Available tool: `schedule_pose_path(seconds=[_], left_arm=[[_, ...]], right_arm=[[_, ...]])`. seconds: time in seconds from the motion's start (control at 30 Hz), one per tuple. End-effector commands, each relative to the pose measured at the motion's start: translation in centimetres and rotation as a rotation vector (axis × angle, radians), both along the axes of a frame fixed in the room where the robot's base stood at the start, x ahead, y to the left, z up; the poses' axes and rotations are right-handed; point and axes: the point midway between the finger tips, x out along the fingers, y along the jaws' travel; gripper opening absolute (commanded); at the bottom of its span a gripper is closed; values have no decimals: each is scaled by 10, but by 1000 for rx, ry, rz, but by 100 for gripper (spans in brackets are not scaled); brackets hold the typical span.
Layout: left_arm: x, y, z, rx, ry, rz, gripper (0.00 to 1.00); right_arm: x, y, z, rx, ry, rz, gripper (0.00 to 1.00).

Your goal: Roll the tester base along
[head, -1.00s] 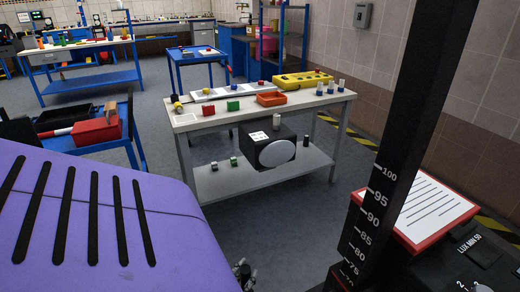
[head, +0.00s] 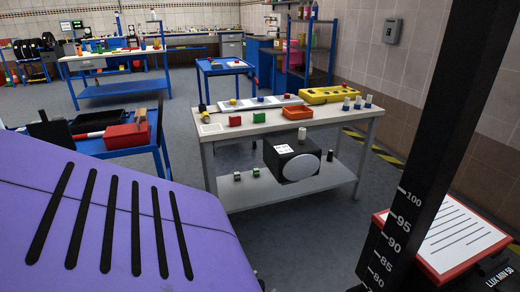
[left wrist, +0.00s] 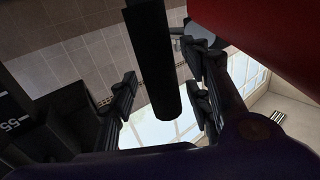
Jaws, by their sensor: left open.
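The tester shows at the right of the head view: a black upright column (head: 424,150) with a white number scale, and beside it a black base or housing (head: 495,277) lettered "LUX MIV 50", cut off by the frame. My left gripper (left wrist: 160,85) is open in the left wrist view. A black bar (left wrist: 152,50) runs between its fingers; I cannot tell whether they touch it. A dark scaled part (left wrist: 35,110) marked "55" is at the left there, and a red surface (left wrist: 265,25) at the upper right. My right gripper is not in view.
A purple slotted panel (head: 130,200) fills the lower left. A white workbench (head: 240,131) with small parts stands ahead, with a black box (head: 280,165) on its lower shelf. A blue table (head: 150,152) stands at left. Grey floor (head: 320,240) is clear between panel and column.

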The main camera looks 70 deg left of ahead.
Motion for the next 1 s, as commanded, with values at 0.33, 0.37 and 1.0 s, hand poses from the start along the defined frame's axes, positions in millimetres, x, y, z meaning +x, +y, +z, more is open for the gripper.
schedule_pose_path(seconds=[0.33, 0.37, 1.0], left_arm=[[-35, -18, -1, -1, 4, 2, 45], [-41, -21, -1, -1, 4, 2, 45], [-105, -59, 0, 0, 0, -1, 45]], right_arm=[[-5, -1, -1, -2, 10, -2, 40], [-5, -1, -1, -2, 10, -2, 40], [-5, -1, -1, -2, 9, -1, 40]])
